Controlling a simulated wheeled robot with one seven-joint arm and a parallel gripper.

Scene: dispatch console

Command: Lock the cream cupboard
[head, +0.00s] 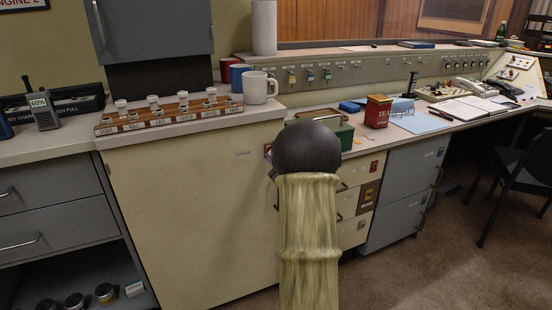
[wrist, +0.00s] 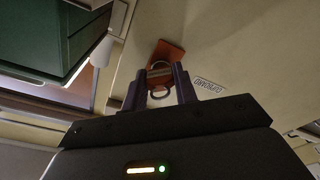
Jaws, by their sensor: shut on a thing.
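The cream cupboard (head: 190,215) stands in the middle of the head view with its door flush. A small orange-red piece (head: 267,150) shows at its upper right edge, partly behind my arm. In the wrist view, an orange-red piece (wrist: 168,49) lies against the cream door beside a label reading CUPBOARD (wrist: 210,86). My gripper (wrist: 161,80) is shut on a small metal key-like piece with a ring (wrist: 159,93), right at the orange-red piece. Its exact shape and how far it sits in the lock are hidden. In the head view my arm hides the gripper.
On the counter stand a rack of labelled stamps (head: 170,115), a white mug (head: 257,87) and a green box (head: 335,130). A red tin (head: 377,111) stands on the desk. A grey drawer unit (head: 405,200) and a dark chair (head: 515,170) are to the right.

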